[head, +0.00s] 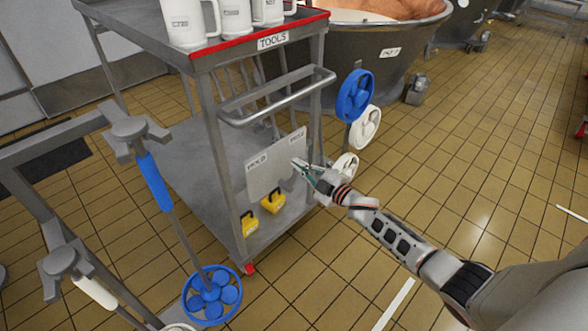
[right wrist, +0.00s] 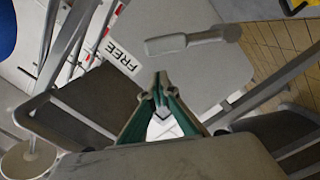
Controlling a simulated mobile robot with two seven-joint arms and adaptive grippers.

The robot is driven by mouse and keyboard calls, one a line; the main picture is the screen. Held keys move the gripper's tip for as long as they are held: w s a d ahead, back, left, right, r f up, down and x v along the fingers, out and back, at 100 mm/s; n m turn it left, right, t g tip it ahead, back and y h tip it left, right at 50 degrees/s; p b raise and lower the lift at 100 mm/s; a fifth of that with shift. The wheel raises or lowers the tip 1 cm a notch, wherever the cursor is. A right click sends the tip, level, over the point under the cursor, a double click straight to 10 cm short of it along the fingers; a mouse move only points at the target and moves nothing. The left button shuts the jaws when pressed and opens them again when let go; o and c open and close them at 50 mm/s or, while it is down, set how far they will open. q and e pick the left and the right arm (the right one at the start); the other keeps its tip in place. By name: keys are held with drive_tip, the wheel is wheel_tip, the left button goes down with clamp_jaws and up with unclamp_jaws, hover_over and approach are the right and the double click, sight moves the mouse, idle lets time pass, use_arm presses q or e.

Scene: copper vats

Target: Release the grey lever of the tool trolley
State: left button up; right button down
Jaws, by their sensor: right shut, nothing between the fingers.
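The tool trolley (head: 208,130) stands left of centre in the head view, with a grey panel (head: 264,178) low on its near end. In the right wrist view the grey lever (right wrist: 180,43) lies across the panel. Its thick handle end points towards the label FREE (right wrist: 121,57). In the head view I cannot make out the lever apart from the gripper. My right gripper (head: 300,166) is in front of the panel's right side. In the wrist view its green fingers (right wrist: 160,80) are shut and empty, with the lever beyond their tips. My left gripper is not in view.
A push bar (head: 277,98) juts out above the panel. Blue (head: 355,95) and white (head: 366,127) wheel-like parts hang on the trolley's right. Yellow pieces (head: 272,201) sit below. Tiled floor is open at right.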

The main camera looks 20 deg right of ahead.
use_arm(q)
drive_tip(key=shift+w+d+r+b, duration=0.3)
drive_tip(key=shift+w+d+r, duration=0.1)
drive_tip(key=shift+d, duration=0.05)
use_arm(e)
drive_tip(key=d, duration=0.1)
drive_tip(key=d+m, duration=0.1)
drive_tip(key=w+f, duration=0.1)
drive_tip(key=shift+d+m, duration=0.3)
drive_tip(key=shift+d, duration=0.1)
